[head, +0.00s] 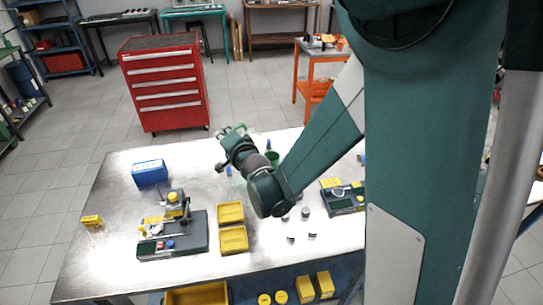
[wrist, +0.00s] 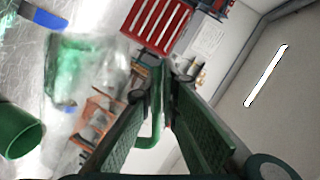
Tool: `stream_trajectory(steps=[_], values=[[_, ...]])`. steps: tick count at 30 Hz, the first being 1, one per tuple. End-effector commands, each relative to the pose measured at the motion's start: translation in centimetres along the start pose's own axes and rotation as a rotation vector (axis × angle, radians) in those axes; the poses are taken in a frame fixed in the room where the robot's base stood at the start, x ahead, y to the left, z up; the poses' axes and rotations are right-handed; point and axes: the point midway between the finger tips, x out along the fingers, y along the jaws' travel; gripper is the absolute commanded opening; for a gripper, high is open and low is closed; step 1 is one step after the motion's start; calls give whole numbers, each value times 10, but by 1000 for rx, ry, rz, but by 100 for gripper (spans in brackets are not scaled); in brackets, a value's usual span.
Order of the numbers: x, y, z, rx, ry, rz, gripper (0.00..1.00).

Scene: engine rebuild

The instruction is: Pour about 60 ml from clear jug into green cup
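My gripper (head: 236,146) is above the far part of the metal table in the head view. In the wrist view its two fingers (wrist: 160,95) converge around a green handle (wrist: 150,128); they look closed on it. The clear jug (wrist: 88,68) is at the left of the fingers, see-through with a green tint inside; its liquid level cannot be made out. The green cup (wrist: 22,132) is at the lower left of the wrist view, apart from the jug. In the head view the cup (head: 272,157) stands just right of my gripper, partly hidden by my arm.
A blue box (head: 150,173), two yellow bins (head: 232,239) and a dark fixture with parts (head: 172,240) are on the table's left and middle. Small metal parts (head: 305,213) lie near my arm. A red tool cabinet (head: 165,83) stands behind the table.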

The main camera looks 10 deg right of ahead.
Motion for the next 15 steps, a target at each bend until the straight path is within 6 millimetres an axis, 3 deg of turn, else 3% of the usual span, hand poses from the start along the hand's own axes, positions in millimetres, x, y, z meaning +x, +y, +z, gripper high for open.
stream_trajectory(steps=[15], values=[[-6,-7,-14,81,-5,-35,0]])
